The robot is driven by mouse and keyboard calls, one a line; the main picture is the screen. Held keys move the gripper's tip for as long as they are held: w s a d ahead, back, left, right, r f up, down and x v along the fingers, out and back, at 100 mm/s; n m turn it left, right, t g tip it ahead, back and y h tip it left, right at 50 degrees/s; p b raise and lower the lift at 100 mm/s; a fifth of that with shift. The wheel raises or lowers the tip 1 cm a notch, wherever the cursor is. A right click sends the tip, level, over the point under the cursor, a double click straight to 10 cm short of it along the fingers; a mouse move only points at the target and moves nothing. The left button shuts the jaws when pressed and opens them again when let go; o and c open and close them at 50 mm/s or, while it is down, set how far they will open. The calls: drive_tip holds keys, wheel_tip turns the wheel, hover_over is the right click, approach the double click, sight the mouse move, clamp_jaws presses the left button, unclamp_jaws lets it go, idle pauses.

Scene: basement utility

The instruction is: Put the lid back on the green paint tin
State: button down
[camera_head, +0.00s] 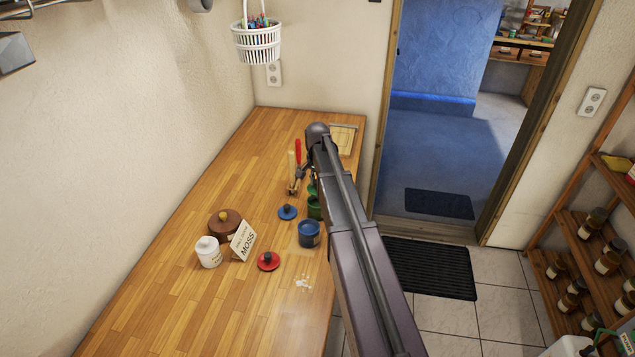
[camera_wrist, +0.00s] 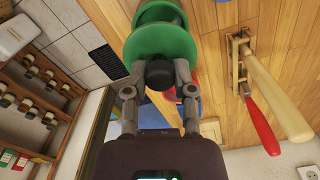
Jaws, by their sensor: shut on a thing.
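My gripper (camera_wrist: 158,80) is shut on the black knob (camera_wrist: 160,74) of the green lid (camera_wrist: 158,45), as the wrist view shows. The lid's disc is beyond the fingertips, with more green behind it. In the head view, a sliver of the green lid (camera_head: 311,190) shows beside my arm, just above the green paint tin (camera_head: 314,208). My arm hides part of both. I cannot tell whether lid and tin touch.
A blue tin (camera_head: 309,235), blue lid (camera_head: 286,213) and red lid (camera_head: 268,262) are nearby. A MOSS card (camera_head: 243,240), brown pot (camera_head: 223,226) and white jar (camera_head: 208,256) stand left. A red-handled tool (camera_head: 298,152) is behind. The bench's near left is clear.

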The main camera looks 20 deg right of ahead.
drive_tip(key=shift+f+b, duration=1.95)
drive_tip(key=shift+f, duration=0.3)
drive_tip(key=shift+f, duration=0.2)
idle(0.7)
drive_tip(key=shift+c, duration=1.8)
unclamp_jaws()
drive_tip(key=o, duration=0.4)
drive_tip(key=shift+c, duration=0.2)
drive_tip(key=shift+r, duration=0.1)
drive_tip(key=shift+r+p, duration=3.35)
drive_tip(key=shift+r, duration=0.1)
